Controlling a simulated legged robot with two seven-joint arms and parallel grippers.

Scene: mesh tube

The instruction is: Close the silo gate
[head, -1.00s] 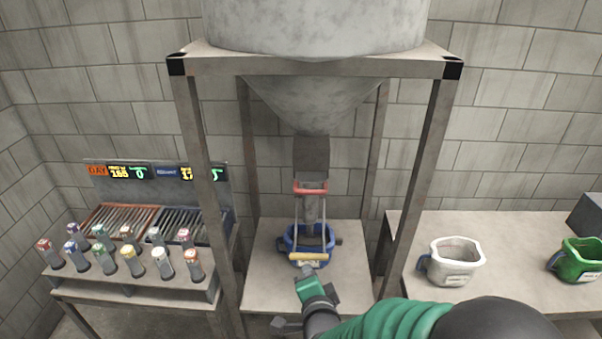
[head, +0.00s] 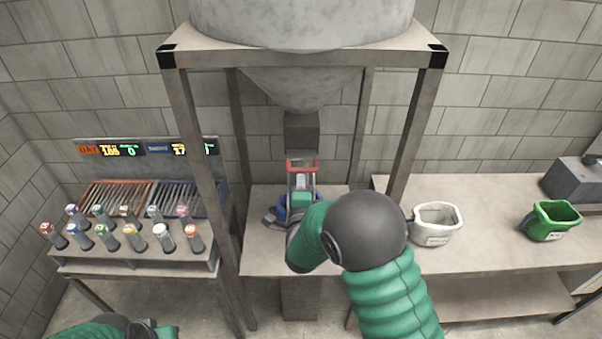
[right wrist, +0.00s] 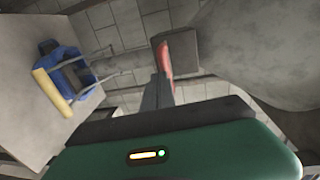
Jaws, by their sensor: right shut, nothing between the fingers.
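The silo (head: 302,25) stands on a steel frame, with its grey chute (head: 302,130) below. A red gate part (head: 302,166) sits at the chute's lower end; it also shows in the right wrist view (right wrist: 167,58). My right gripper (head: 301,183) is shut and empty, close below the red part; contact is unclear. In the right wrist view its dark fingers (right wrist: 157,92) point at the red part. A blue container (right wrist: 72,72) stands below, with a yellow bar (right wrist: 50,92) at its side and thin metal rods above. My left gripper (head: 150,331) is only partly visible at the bottom left.
A white jug (head: 436,224) and a green jug (head: 551,221) stand on the right table. A panel with several coloured-top knobs (head: 120,240) is at the left. Frame legs (head: 203,180) stand on both sides of the chute.

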